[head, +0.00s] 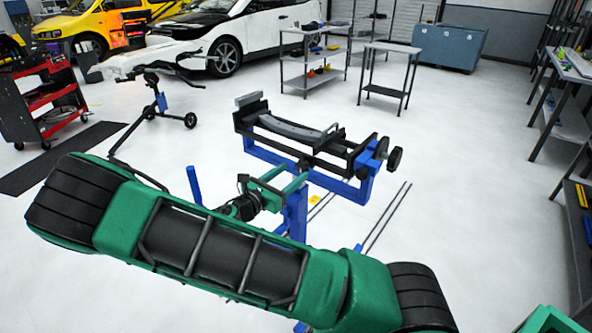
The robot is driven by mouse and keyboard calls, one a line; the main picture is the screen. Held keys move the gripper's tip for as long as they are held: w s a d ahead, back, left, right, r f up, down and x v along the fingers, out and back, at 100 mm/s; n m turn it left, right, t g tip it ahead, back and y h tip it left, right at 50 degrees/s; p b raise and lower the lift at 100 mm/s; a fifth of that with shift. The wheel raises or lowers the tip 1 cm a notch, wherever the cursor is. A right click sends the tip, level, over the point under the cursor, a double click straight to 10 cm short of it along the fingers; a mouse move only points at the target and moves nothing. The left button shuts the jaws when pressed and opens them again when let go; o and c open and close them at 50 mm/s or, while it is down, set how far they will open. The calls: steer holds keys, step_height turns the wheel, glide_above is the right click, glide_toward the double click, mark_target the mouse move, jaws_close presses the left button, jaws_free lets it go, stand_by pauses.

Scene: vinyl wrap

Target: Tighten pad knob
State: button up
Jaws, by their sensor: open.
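A work stand with a blue frame (352,190) and a black clamp top (290,132) stands upright in the middle of the head view. A black round knob (395,158) sticks out at its right end, with a smaller dark knob (382,146) beside it. A small dark part (304,165) shows at the front middle of the stand; I cannot tell whether it is a knob. My gripper (296,175) has green fingers, open, close to this front part. I cannot tell whether they touch it. My green and black arm hides the lower stand.
A red tool cart (45,98) and a wheeled black stand (160,100) are at the left. A grey shelf (312,62), a small table (388,75) and a blue bin (448,46) stand behind. Shelving lines the right edge. The white floor (470,190) right of the stand is clear.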

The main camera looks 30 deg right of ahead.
mark_target(300, 166)
steer(key=shift+x, duration=2.2)
steer(key=c, duration=1)
